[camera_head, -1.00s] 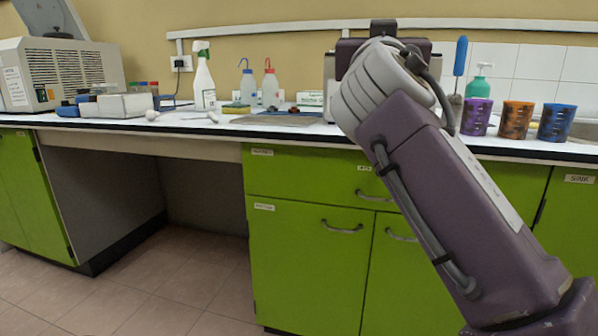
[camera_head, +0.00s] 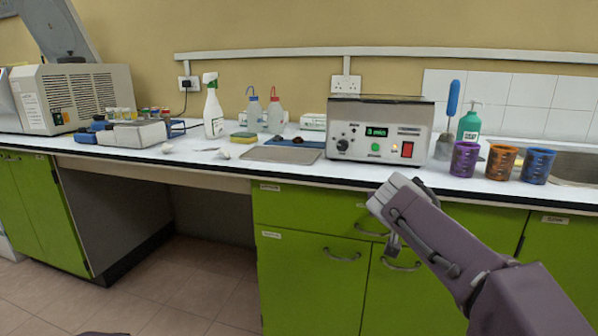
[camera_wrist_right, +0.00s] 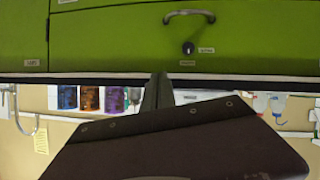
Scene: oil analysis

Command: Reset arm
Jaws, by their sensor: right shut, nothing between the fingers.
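My right arm (camera_head: 450,250) comes in from the lower right in the head view, in front of the green cabinet and below the counter top. Its gripper is hard to make out there, mostly hidden by the arm. In the right wrist view, which is upside down, my right gripper (camera_wrist_right: 158,92) shows its fingers together with nothing held. The fingers are seen against the counter edge and cabinet front. My left gripper is not in view.
The counter (camera_head: 300,172) holds a grey instrument with a lit display (camera_head: 375,140), a purple beaker (camera_head: 464,159), an orange beaker (camera_head: 501,162), a blue beaker (camera_head: 538,166), a green pump bottle (camera_head: 469,123) and a spray bottle (camera_head: 213,112). Green cabinets (camera_head: 310,280) stand below.

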